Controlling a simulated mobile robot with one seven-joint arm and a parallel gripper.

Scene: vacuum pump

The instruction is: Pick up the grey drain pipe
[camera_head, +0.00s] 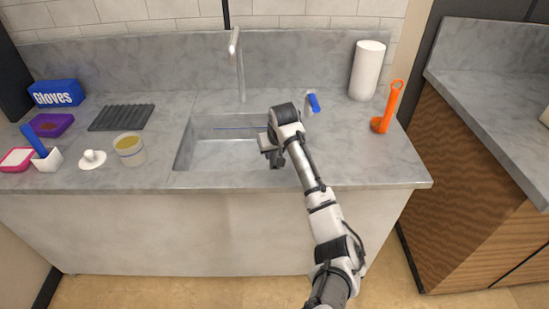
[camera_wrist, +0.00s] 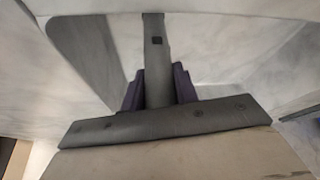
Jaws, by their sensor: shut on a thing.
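My gripper (camera_head: 272,155) is over the right part of the sink in the head view, with its tips low and partly hidden by my wrist. In the wrist view, two dark purplish fingers (camera_wrist: 157,88) stand close on either side of a long grey bar (camera_wrist: 155,45). The bar looks like the grey drain pipe, held between them. In the head view I cannot make out the pipe apart from my gripper.
The sink (camera_head: 184,152) has a tall faucet (camera_head: 240,65) behind it. A blue-topped white item (camera_head: 313,103), a paper roll (camera_head: 367,70) and an orange stand (camera_head: 386,110) are to the right. A jar (camera_head: 129,150), a white lid (camera_head: 92,160) and a ribbed dark mat (camera_head: 122,117) are to the left.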

